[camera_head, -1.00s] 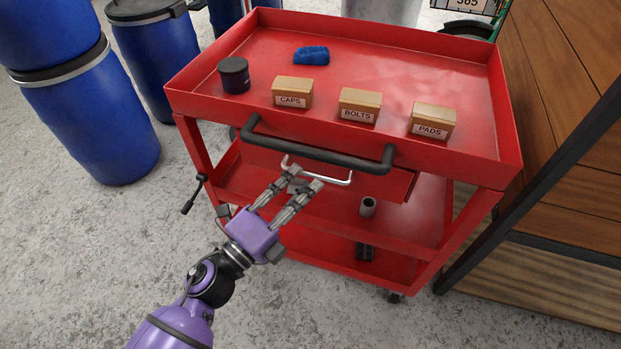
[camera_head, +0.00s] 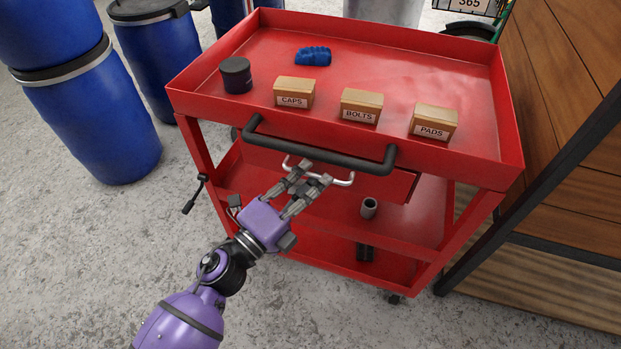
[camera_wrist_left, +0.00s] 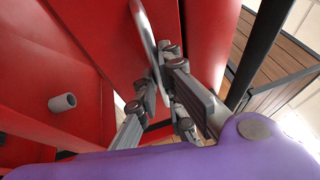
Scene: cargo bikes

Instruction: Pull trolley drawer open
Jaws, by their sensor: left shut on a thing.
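The red trolley (camera_head: 400,240) stands in front of me. Its red drawer (camera_head: 401,186) sits under the top tray, below the black push bar (camera_head: 320,153), and looks pushed in. A silver bar handle (camera_head: 344,182) is on the drawer front. My left gripper (camera_head: 317,172) is at the middle of this handle, shut on it, with the purple palm towards me. In the left wrist view the handle (camera_wrist_left: 142,30) runs between the two fingers of the gripper (camera_wrist_left: 160,72). The fingers hide part of the handle. My right gripper is not in view.
The top tray (camera_head: 270,108) holds boxes marked CAPS (camera_head: 294,92), BOLTS (camera_head: 361,105) and PADS (camera_head: 433,121), a black jar (camera_head: 235,75) and a blue item (camera_head: 313,56). Blue barrels (camera_head: 95,125) stand left, wooden drawers (camera_head: 575,140) right. The floor in front is clear.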

